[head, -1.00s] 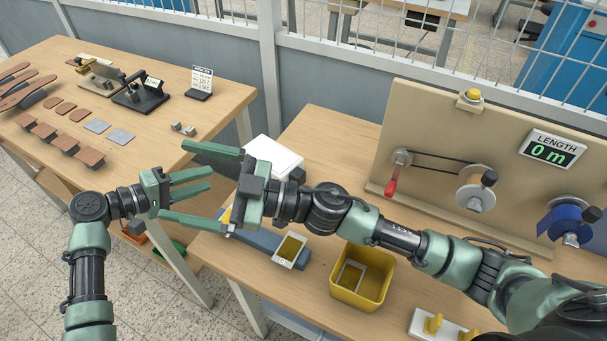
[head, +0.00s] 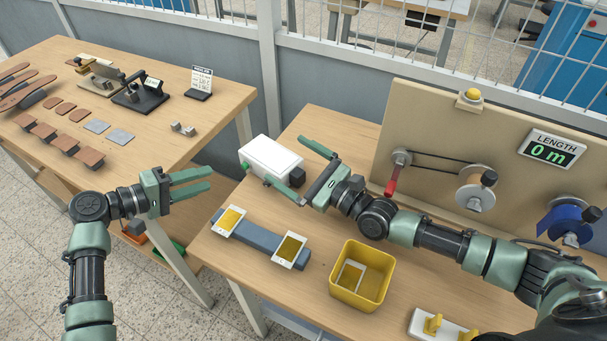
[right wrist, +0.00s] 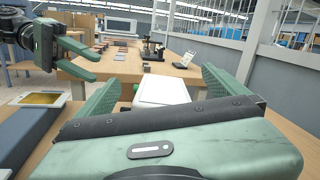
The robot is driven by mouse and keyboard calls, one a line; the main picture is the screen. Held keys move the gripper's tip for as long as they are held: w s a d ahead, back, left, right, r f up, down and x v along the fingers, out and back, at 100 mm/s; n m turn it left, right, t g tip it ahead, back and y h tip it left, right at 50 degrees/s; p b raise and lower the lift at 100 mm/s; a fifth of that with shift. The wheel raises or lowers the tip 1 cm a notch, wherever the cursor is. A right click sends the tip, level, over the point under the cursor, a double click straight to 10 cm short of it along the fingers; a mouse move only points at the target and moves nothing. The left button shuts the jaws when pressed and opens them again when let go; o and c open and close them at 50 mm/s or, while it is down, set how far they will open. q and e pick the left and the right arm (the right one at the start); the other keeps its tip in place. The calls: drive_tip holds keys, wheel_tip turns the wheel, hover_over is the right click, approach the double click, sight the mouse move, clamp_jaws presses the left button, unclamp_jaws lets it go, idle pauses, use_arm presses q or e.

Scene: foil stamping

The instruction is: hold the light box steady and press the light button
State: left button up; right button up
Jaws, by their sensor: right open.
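The white light box (head: 272,155) sits on the right-hand table near its far left edge. A small green button (head: 245,166) shows at its left end. My right gripper (head: 285,158) is open at the box's right end, its two fingers spread to either side of the box. In the right wrist view the box (right wrist: 167,88) lies between the two green fingers, with a visible gap on each side. My left gripper (head: 210,178) is open and empty over the gap between the tables, to the left of the box and apart from it.
A blue-grey bar (head: 258,236) with two gold-faced cards lies in front of the box. A yellow bin (head: 362,278) stands to its right. A panel (head: 400,120) with a red-handled crank and LENGTH display stands behind. The left table (head: 225,95) holds leather pieces and tools.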

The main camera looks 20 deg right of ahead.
sight(279, 160)
drive_tip(key=d+f+m, duration=0.1)
drive_tip(key=s+d+f+m, duration=0.1)
drive_tip(key=f+m, duration=0.1)
drive_tip(key=shift+s+d+f+m+h, duration=0.1)
drive_tip(key=shift+s+f+m+h, duration=0.1)
drive_tip(key=shift+m+h, duration=0.1)
drive_tip(key=x, duration=0.7)
drive_tip(key=shift+w+a+f, duration=0.2)
drive_tip(key=shift+w, duration=0.05)
drive_tip(key=c, duration=1.9)
use_arm(q)
drive_tip(key=c, duration=0.3)
use_arm(e)
drive_tip(key=shift+c, duration=0.7)
use_arm(q)
clamp_jaws()
